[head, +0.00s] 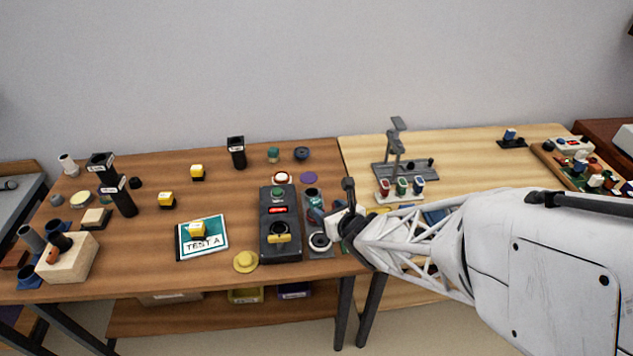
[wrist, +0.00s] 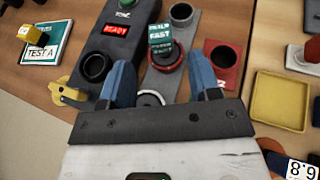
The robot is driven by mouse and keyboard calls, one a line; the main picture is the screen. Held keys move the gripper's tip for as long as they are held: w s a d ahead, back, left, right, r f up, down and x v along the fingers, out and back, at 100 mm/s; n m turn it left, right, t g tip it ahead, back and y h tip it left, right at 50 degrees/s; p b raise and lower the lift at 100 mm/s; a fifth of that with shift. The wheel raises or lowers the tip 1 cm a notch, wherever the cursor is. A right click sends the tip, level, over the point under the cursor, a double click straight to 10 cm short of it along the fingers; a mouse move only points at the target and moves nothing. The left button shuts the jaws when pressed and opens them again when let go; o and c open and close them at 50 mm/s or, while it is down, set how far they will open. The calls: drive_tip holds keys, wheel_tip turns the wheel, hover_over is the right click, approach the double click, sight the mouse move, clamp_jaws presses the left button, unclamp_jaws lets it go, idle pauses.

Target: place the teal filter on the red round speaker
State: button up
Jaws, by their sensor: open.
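A small teal piece (head: 273,155) stands at the back of the brown table in the head view; it looks like the teal filter, but it is too small to be sure. A round red-and-white piece (head: 282,178) lies in front of it and may be the red round speaker. My gripper (wrist: 161,76) is open and empty, its blue fingers apart above the grey plate right of the black device. It also shows from the side in the head view (head: 334,214), to the right of and nearer than both pieces.
The black device (head: 267,221) with a red READY display stands left of my gripper. A red square holder (wrist: 231,85) and yellow tray (wrist: 281,101) lie right. A purple disc (head: 308,178) lies behind.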

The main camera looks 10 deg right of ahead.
drive_tip(key=shift+v, duration=2.05)
drive_tip(key=s+d+r+m+g+h, duration=0.25)
drive_tip(key=r+m, duration=0.35)
drive_tip(key=m, duration=0.4)
drive_tip(key=s+d+r+m+g+h, duration=0.1)
drive_tip(key=s+d+r+m+h, duration=0.2)
drive_tip(key=r+m, duration=0.55)
drive_tip(key=s+r+m+g, duration=0.6)
drive_tip(key=s+m, duration=0.7)
drive_tip(key=m, duration=0.9)
drive_tip(key=shift+r, duration=1.05)
drive_tip(key=shift+s+d+y, duration=0.1)
drive_tip(key=shift+y, duration=0.15)
